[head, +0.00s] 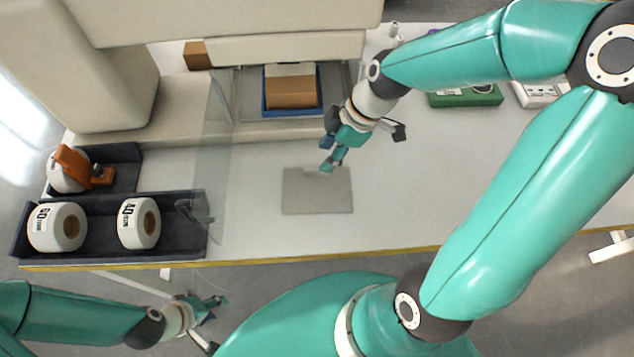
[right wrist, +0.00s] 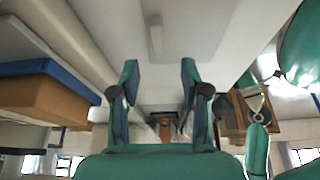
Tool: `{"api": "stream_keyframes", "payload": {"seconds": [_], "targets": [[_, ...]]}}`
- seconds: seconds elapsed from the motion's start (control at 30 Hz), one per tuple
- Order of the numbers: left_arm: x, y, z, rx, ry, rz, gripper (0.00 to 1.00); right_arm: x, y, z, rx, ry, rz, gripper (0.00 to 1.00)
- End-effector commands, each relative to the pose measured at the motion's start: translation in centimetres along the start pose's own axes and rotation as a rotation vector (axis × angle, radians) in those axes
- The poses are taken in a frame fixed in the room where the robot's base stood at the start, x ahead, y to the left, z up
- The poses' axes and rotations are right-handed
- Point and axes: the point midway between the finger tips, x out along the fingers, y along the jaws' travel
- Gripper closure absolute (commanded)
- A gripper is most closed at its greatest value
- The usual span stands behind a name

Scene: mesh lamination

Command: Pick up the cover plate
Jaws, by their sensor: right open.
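The cover plate (head: 317,200) is a flat grey rectangle lying on the white table in the head view. In the right wrist view the plate (right wrist: 195,25) is at the top, with a pale raised bar-like handle (right wrist: 155,38) on it. My right gripper (head: 328,168) is over the plate's far edge and partly hides it. In the right wrist view the fingers of this gripper (right wrist: 158,75) are apart, with nothing between them. I cannot tell how high they are above the plate. My left gripper (head: 216,302) is in front of the table, away from the plate; its jaws are too small to read.
A blue tray (head: 266,107) with a brown block (head: 291,92) sits behind the plate. A clear upright panel (head: 214,130) and a dark bin (head: 100,214) with tape rolls stand at the left. A green box (head: 465,97) is at the back right. The table around the plate is clear.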

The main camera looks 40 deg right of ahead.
Motion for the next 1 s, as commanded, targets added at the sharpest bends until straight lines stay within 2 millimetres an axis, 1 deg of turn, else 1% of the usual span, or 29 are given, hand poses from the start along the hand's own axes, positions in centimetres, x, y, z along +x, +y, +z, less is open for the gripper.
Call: {"api": "stream_keyframes", "payload": {"seconds": [0.03,0.1,0.27,0.6,0.7,0.9,0.97,1.0], "targets": [[0.0,0.0,0.0,0.0,0.0,0.0,0.6,0.7,-0.1,0.0,0.0,-0.001,-0.003,0.54],[0.0,0.0,0.0,0.0,0.0,0.0,0.6,1.1,-0.1,0.0,0.0,-0.001,-0.002,0.54],[-0.1,0.0,0.0,0.0,0.0,0.0,0.6,1.9,0.0,0.1,0.001,-0.001,-0.002,0.54],[-0.5,0.2,0.0,0.0,0.0,0.0,0.6,6.1,0.4,0.5,0.002,-0.001,-0.003,0.54],[-0.5,0.2,0.0,0.0,0.0,0.0,0.6,6.6,0.4,0.5,0.002,0.0,0.0,0.54],[-0.5,0.2,0.0,0.0,0.0,0.0,0.6,6.6,0.5,0.6,0.002,0.0,0.001,0.54],[-0.5,0.2,0.0,0.0,0.0,0.0,0.6,6.6,0.5,0.6,0.002,0.0,0.001,0.64],[-0.5,0.2,0.0,0.0,0.0,0.0,0.6,6.6,0.5,0.6,0.002,0.0,0.001,0.71]]}}
